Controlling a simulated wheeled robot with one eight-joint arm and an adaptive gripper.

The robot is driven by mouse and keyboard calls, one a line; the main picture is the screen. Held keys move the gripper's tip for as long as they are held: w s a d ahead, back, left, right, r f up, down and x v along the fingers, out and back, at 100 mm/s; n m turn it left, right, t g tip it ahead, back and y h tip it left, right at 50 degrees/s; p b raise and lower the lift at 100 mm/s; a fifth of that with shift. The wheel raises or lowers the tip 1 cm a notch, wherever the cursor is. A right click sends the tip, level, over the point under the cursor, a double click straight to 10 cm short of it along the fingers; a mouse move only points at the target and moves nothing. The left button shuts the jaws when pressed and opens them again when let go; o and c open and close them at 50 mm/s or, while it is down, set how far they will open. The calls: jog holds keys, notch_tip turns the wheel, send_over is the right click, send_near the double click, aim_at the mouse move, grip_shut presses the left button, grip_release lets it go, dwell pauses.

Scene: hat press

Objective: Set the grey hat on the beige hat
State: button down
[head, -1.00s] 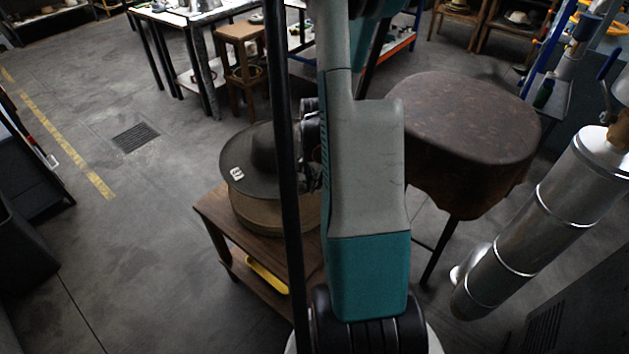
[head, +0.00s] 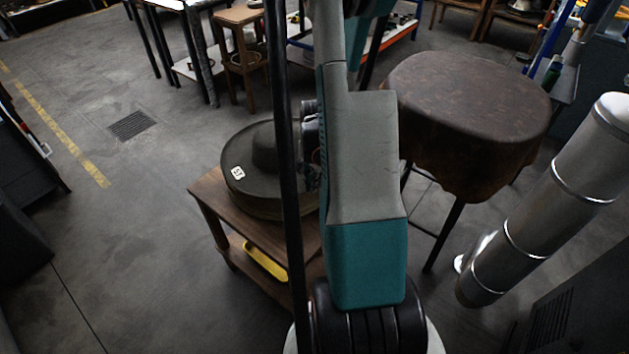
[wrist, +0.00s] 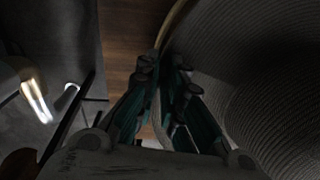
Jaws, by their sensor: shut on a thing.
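The grey hat (head: 262,165), dark with a wide brim and a small white label, is in the head view left of my arm. My gripper (wrist: 163,75) is shut on its brim; in the wrist view the ribbed hat (wrist: 275,85) fills the right side. In the head view my arm and a black post hide the gripper and the hat's right part. The beige hat lies under the grey hat on a small wooden table (head: 209,192), almost wholly covered. Whether the two hats touch, I cannot tell.
A yellow tray (head: 265,259) lies on the table's lower shelf. A brown leather-covered round stand (head: 470,110) is right of my arm. A silver duct (head: 545,205) slants at the right. Open floor (head: 130,240) lies to the left.

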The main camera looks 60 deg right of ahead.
jog(key=shift+f+b, duration=0.35)
jog(key=shift+f, duration=0.3)
jog(key=shift+f+b, duration=0.35)
jog(key=shift+b, duration=0.05)
jog(key=c, duration=1.7)
grip_release()
jog(key=shift+o, duration=0.2)
jog(key=shift+r, duration=0.15)
notch_tip(320, 180, up, 12)
jog(key=shift+s, duration=0.15)
